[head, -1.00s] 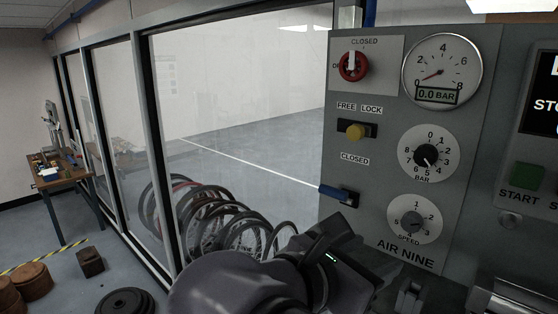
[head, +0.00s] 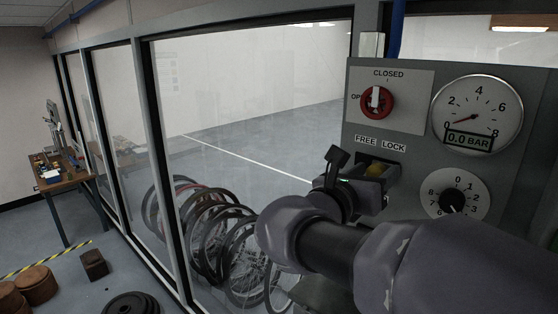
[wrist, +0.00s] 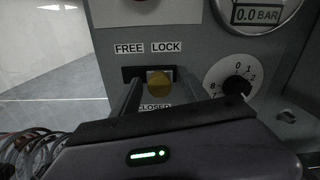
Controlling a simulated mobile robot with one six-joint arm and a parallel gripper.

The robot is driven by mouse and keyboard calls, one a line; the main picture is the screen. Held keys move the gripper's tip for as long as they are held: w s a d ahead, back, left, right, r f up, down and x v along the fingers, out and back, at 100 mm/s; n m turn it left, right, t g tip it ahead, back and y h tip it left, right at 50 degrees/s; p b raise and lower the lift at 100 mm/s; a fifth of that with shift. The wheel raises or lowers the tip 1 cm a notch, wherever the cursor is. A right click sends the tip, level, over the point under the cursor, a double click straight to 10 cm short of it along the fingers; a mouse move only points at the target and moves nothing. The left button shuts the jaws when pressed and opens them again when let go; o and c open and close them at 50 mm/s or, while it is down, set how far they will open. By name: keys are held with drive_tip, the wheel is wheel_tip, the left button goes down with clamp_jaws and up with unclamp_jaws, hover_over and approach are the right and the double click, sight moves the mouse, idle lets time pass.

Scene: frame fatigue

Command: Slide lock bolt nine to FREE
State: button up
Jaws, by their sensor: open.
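The lock bolt is a yellow knob (wrist: 159,84) in a dark horizontal slot under the FREE and LOCK labels (wrist: 148,48). In the wrist view it sits toward the LOCK side of the slot. My gripper (wrist: 153,90) is open, with one finger on each side of the knob; I cannot tell whether either finger touches it. In the head view my gripper (head: 372,178) is at the slot, and the knob (head: 374,169) shows partly behind it.
A red rotary valve (head: 377,103) is above the slot, a pressure gauge (head: 477,116) at upper right reads 0.0 BAR, and a numbered dial (head: 454,198) is to the right. Glass panes and several bicycle wheels (head: 218,238) lie left. My arm covers the lower panel.

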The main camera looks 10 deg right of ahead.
sight(366, 160)
drive_tip(key=shift+w+d, duration=0.4)
drive_tip(key=shift+d, duration=0.1)
drive_tip(key=shift+w, duration=0.15)
clamp_jaws()
drive_tip(key=shift+w+a+p, duration=0.35)
drive_tip(key=shift+w+a, duration=0.9)
drive_tip(key=shift+w, duration=0.2)
drive_tip(key=shift+s+d, duration=0.1)
drive_tip(key=shift+c, duration=0.4)
unclamp_jaws()
drive_tip(key=shift+o, duration=0.4)
drive_tip(key=shift+w+a, duration=0.2)
drive_tip(key=shift+s+d, duration=0.1)
